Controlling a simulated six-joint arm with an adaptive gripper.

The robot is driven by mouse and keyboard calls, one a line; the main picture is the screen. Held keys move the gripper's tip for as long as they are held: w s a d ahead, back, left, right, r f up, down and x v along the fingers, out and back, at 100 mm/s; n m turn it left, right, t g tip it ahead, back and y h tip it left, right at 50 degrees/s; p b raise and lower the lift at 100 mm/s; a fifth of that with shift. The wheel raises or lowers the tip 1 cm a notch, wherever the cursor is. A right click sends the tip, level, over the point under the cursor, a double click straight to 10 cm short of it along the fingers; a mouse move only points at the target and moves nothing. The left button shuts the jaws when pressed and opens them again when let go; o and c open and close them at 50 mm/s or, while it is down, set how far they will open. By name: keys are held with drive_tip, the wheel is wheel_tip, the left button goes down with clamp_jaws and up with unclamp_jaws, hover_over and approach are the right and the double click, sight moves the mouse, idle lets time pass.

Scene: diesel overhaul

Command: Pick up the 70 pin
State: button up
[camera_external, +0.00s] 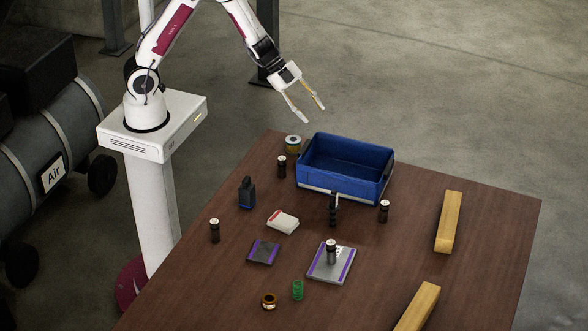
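Several short black cylinders with pale tops, which look like pins, stand upright on the brown table. One pin (282,167) is left of the blue bin, one (214,231) is near the left edge, and one (384,211) is in front of the bin's right side. Another pin (331,252) stands on a flat silver and purple box (345,268). Their markings are too small to read, so I cannot tell which is the 70 pin. My gripper (315,114) is open and empty, in the air beyond the table's back edge, away from all pins.
A blue bin (314,180) sits at the back, with a dark upright part (334,209) before it. A dark bottle (247,193), red-white box (283,221), dark packet (263,252), brass ring (269,301) and green spring (298,290) lie around. Wooden beams (449,222) occupy the right.

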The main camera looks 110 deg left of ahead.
wheel_tip(320, 180, down, 6)
drive_tip(key=s+d+m+h, duration=0.1)
drive_tip(key=s+d+h, duration=0.1)
drive_tip(key=s+h, duration=0.1)
drive_tip(key=h, duration=0.4)
approach(282, 167)
drive_tip(key=w+a, duration=0.1)
drive_tip(key=w+a+f, duration=0.1)
drive_tip(key=shift+w+a+f+m, duration=0.2)
drive_tip(key=shift+a+m, duration=0.1)
drive_tip(key=shift+a, duration=0.05)
drive_tip(key=shift+s+d+n+h, duration=0.4)
drive_tip(key=shift+d+n+h, duration=0.25)
drive_tip(key=shift+h, duration=0.45)
drive_tip(key=shift+w+d, duration=0.1)
drive_tip(key=shift+x, duration=1.2)
